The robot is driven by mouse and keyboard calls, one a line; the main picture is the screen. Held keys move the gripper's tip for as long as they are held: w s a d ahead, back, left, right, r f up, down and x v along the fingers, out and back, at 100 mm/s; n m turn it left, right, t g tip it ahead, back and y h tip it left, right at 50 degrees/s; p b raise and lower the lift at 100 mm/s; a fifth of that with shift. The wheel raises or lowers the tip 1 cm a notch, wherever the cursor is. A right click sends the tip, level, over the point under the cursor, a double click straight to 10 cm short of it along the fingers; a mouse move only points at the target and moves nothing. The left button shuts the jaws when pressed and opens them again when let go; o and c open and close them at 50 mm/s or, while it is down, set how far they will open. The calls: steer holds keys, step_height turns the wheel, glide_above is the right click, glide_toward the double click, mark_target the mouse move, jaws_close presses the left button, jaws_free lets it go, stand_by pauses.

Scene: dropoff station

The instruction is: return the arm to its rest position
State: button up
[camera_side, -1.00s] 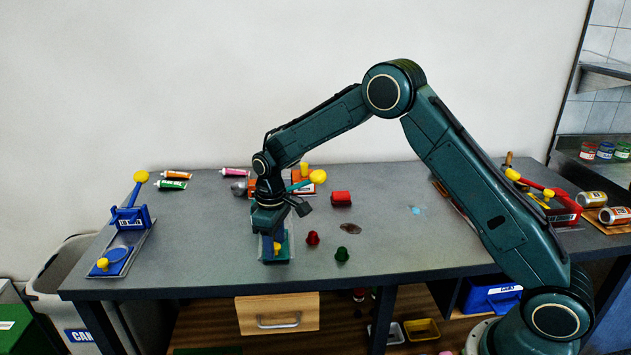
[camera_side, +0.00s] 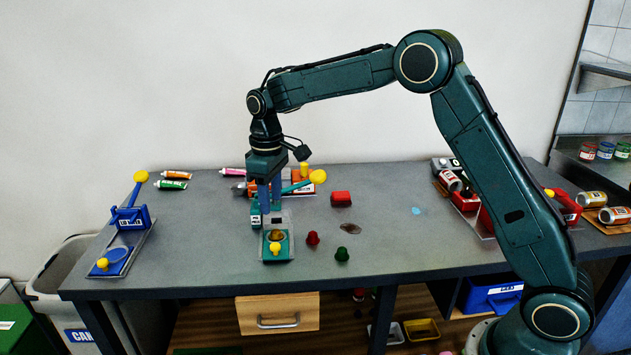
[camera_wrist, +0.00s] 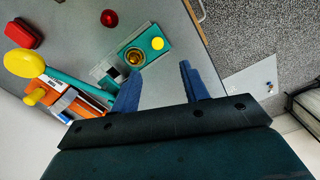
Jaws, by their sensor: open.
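My gripper (camera_side: 264,208) hangs pointing down above the teal station on the table, at the end of my raised arm. Its two blue fingers are apart with nothing between them, as the wrist view (camera_wrist: 160,72) also shows. Below sits the station's teal base (camera_side: 288,254), with a round brownish-gold dish (camera_side: 276,235) and a yellow knob (camera_side: 275,249). Its teal lever (camera_side: 297,187) with a yellow ball (camera_side: 318,176) rises behind the gripper. The fingers hide part of the station in the side view. In the wrist view the dish (camera_wrist: 135,57) is clear of the fingers.
A red block (camera_side: 341,198), a red cup-like piece (camera_side: 312,238) and a green one (camera_side: 342,254) stand right of the station. A blue lever station (camera_side: 130,217) is at left. Cans and red items (camera_side: 465,200) lie behind my arm. The space above the table is open.

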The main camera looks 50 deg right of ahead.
steer(key=shift+r, duration=0.65)
steer(key=s+d+r+m+t, duration=0.1)
steer(key=s+r, duration=0.5)
steer(key=s, duration=0.2)
steer(key=s+d+r+m+t, duration=0.1)
steer(key=s+r+t, duration=0.1)
steer(key=s+r, duration=0.55)
steer(key=s+f+m+t, duration=0.1)
steer(key=s+f, duration=0.1)
steer(key=s, duration=0.8)
steer(key=s+f+m+t, duration=0.1)
steer(key=s+f, duration=0.1)
steer(key=s, duration=0.8)
steer(key=shift+d+f+m+t, duration=0.3)
steer(key=shift+d+f, duration=0.05)
steer(key=shift+d, duration=0.05)
